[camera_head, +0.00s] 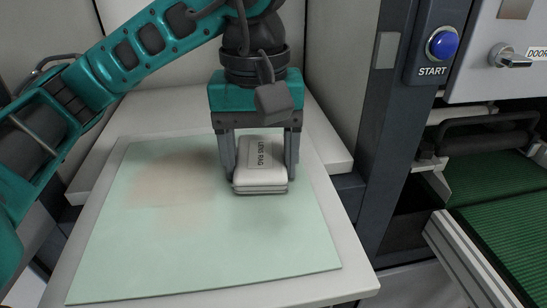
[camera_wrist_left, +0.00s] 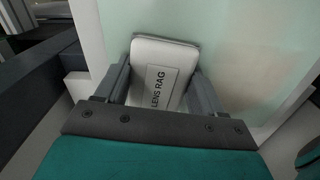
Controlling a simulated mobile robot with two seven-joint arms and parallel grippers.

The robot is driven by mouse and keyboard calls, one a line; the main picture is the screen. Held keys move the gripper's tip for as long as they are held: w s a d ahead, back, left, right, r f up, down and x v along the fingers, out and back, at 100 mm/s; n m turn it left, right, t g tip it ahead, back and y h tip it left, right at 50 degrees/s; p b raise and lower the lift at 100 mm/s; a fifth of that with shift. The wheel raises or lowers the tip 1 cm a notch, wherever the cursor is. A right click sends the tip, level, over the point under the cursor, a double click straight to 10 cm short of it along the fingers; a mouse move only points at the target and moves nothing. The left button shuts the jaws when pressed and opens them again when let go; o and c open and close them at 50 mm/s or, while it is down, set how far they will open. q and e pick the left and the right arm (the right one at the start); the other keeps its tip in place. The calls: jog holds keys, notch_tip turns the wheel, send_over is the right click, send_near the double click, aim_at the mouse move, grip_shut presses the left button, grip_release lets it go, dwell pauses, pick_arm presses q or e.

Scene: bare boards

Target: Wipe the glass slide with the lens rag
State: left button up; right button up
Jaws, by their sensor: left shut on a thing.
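The lens rag (camera_head: 262,176) is a folded white pad labelled LENS RAG. My left gripper (camera_head: 262,180) points down and is shut on it, with one finger on each side. The rag also shows between the fingers in the left wrist view (camera_wrist_left: 163,62). The glass slide (camera_head: 200,245) is a large pale green sheet lying flat on a white board. A brownish smudge (camera_head: 170,190) covers its upper left part. The rag is over the right upper part of the slide; I cannot tell whether it touches the glass. My right gripper is not in view.
A white board (camera_head: 345,285) lies under the slide and shows around its edges. A dark post (camera_head: 395,130) with a blue START button (camera_head: 442,44) stands to the right. Beyond it are a green ribbed conveyor (camera_head: 500,235) and a door handle (camera_head: 510,56).

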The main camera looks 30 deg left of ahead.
pick_arm(q)
jog(key=shift+w+a+r+n, duration=0.2)
jog(key=shift+w+a+n, duration=0.3)
jog(key=shift+w+a, duration=0.3)
jog(key=shift+w+d+r, duration=0.1)
jog(key=shift+w+d, duration=0.1)
jog(key=shift+d, duration=0.15)
jog(key=shift+d+r, duration=0.2)
jog(key=shift+d, duration=0.3)
jog(key=shift+w+d+f, duration=0.1)
jog(key=shift+w+d, duration=0.1)
jog(key=shift+d, duration=0.2)
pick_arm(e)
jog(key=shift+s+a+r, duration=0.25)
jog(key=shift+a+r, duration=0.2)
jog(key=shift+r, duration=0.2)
pick_arm(q)
jog(key=shift+d+r+p, duration=0.1)
jog(key=shift+r+p, duration=2.3)
jog(key=shift+r, duration=0.6)
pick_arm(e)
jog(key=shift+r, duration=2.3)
pick_arm(q)
notch_tip(320, 180, up, 3)
jog(key=shift+p, duration=1.15)
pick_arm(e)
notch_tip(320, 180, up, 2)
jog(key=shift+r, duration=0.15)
